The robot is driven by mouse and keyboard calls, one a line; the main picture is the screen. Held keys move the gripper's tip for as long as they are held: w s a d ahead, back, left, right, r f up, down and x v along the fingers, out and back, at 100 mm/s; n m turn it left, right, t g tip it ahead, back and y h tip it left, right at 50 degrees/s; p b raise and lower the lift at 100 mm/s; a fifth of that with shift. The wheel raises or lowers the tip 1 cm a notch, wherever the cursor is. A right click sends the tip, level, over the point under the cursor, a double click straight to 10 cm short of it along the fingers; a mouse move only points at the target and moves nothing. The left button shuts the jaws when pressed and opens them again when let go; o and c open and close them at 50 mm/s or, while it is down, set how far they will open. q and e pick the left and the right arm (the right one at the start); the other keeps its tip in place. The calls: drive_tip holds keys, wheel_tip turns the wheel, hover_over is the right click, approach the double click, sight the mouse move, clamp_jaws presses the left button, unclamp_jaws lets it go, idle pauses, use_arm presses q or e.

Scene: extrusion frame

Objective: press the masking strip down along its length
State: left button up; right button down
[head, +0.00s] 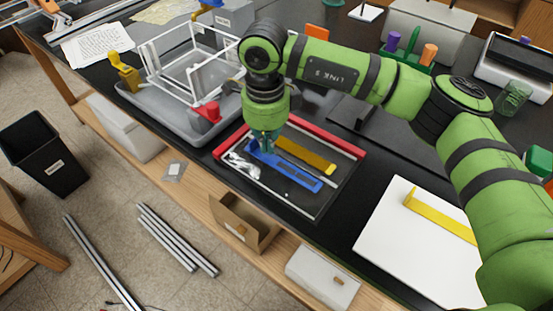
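My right arm reaches in from the right, and my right gripper (268,139) points down at the upper left end of a long blue piece (288,170). Its fingers are small and partly hidden, so I cannot tell whether they are open or whether they touch the blue piece. The blue piece lies in a dark tray (326,191) with red edges, beside a yellow strip (305,154). Another yellow strip (440,214) lies across a white panel (400,242) on the right. I cannot tell which of these is the masking strip. My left gripper is not in view.
A grey tray (155,98) with a white frame (190,65) stands left of the gripper, with a red-topped item (209,112) at its near corner. A cardboard box (243,222) and a white box (322,276) stand along the bench's front. Black bench top is clear between tray and panel.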

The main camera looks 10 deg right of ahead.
drive_tip(key=shift+f+b, duration=0.95)
drive_tip(key=shift+s+f+b, duration=0.2)
drive_tip(key=shift+b, duration=0.15)
idle(1.6)
drive_tip(key=shift+w+r+p, duration=0.1)
drive_tip(key=shift+r+p, duration=0.25)
drive_tip(key=shift+r, duration=0.7)
